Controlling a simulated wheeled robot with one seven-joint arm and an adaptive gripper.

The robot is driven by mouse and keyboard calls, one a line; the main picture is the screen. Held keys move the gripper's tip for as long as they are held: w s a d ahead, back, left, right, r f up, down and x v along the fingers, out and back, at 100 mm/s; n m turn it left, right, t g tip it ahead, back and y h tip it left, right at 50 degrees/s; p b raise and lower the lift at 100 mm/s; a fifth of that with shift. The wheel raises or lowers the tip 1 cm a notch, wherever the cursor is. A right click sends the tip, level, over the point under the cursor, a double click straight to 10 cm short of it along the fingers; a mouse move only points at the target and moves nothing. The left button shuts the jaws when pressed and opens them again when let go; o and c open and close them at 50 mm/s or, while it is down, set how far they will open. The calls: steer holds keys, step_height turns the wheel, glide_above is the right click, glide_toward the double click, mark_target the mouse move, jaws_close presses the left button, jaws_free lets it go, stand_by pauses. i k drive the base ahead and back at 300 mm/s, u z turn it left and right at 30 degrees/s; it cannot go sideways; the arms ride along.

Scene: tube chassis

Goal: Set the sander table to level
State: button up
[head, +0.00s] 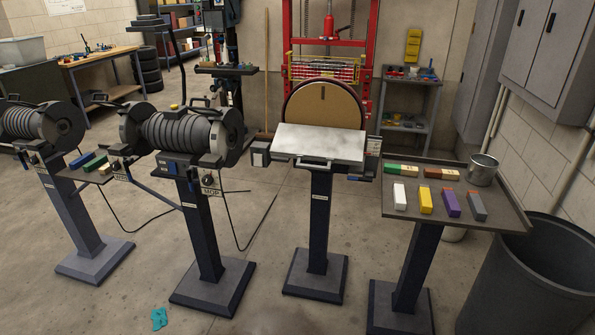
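The disc sander stands on a dark pedestal (320,220) right of the picture's middle. Its round tan disc (324,104) faces me, with its lower part hidden behind the table. The pale grey sander table (318,143) juts out in front of the disc. Its top surface shows, sloping a little down toward me as pictured; I cannot tell its exact tilt. A dark handle bar (313,164) runs along the table's front edge. A box with a label (373,146) sits at the table's right. My gripper is not in view.
A tray stand (450,213) with coloured bars and a metal bucket (483,170) is close on the sander's right. Two grinding machines on pedestals (182,140) stand left. A dark bin (530,285) is at lower right. A teal item (159,318) lies on the floor. Floor in front of the sander is clear.

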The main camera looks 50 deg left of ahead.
mark_target(317, 148)
steer(key=z, duration=0.05)
steer(key=k, duration=0.35)
steer(key=u, duration=2.25)
